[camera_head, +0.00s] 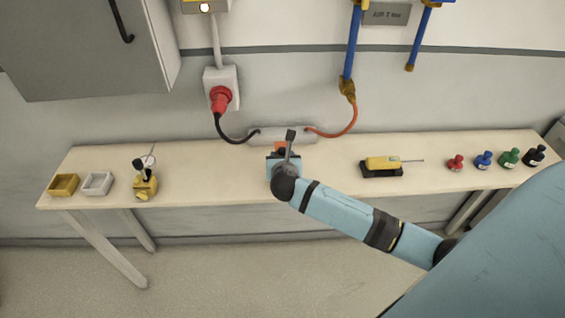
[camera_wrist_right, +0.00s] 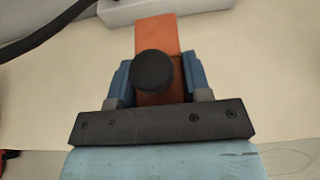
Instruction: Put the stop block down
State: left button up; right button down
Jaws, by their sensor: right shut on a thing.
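The stop block (camera_wrist_right: 156,35) is orange with a round black knob (camera_wrist_right: 153,71) on it, seen in the right wrist view. My right gripper (camera_wrist_right: 154,88) is shut on it, with a blue finger on each side. In the head view the orange of the block (camera_head: 280,146) shows just beyond my right gripper (camera_head: 283,158), over the middle of the bench near its back edge. I cannot tell whether the block touches the bench top. My left gripper is not in view.
The bench (camera_head: 225,170) carries yellow and white trays (camera_head: 97,184), a yellow device (camera_head: 145,185), a yellow tool on a black stand (camera_head: 382,165) and several coloured knobbed pieces (camera_head: 484,160). A grey box (camera_head: 262,132) with cables lies behind my gripper. Bare bench lies on both sides.

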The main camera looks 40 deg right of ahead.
jog(key=shift+f, duration=0.7)
jog(key=c, duration=0.6)
grip_release()
jog(key=shift+f, duration=0.15)
jog(key=shift+o, duration=0.2)
